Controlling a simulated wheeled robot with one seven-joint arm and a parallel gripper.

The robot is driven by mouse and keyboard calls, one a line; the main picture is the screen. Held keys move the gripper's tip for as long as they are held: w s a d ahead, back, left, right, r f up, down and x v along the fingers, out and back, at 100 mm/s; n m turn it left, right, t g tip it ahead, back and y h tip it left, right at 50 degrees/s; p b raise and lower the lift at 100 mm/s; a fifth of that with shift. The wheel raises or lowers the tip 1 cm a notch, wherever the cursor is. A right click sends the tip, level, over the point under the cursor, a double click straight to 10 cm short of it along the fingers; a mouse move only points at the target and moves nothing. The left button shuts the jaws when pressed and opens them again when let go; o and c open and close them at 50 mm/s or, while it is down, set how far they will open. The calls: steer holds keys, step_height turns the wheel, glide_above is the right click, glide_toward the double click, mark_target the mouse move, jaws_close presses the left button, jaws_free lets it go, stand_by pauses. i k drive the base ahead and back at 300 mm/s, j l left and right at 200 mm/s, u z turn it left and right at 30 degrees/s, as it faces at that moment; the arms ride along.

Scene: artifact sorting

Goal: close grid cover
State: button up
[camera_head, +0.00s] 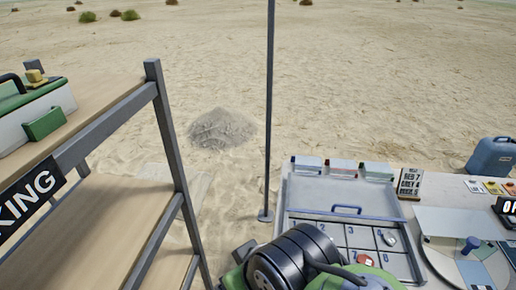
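The grid (360,236) is a shallow tray of numbered cells on the table at the lower right. Its cover looks like the flat grey panel (325,193) behind the cells, with a blue handle (346,208) along its near edge. The visible cells lie uncovered. A small grey piece (389,237) lies in a right-hand cell and a reddish piece (366,261) in a nearer one. My dark and green arm covers the grid's near left part. My gripper's fingertips do not show.
Three small bins (342,168) stand behind the panel. A sign (409,183), a round device (470,262) and a blue canister (492,157) are to the right. A thin pole (268,120) rises left of the table. A shelf rack (165,130) fills the left side.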

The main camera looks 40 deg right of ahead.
mark_target(358, 216)
steer(key=z, duration=1.95)
steer(key=l+u, duration=0.25)
steer(key=u, duration=0.2)
steer(key=i+l+u, duration=0.1)
steer(key=l+u, duration=0.45)
steer(key=u, duration=0.3)
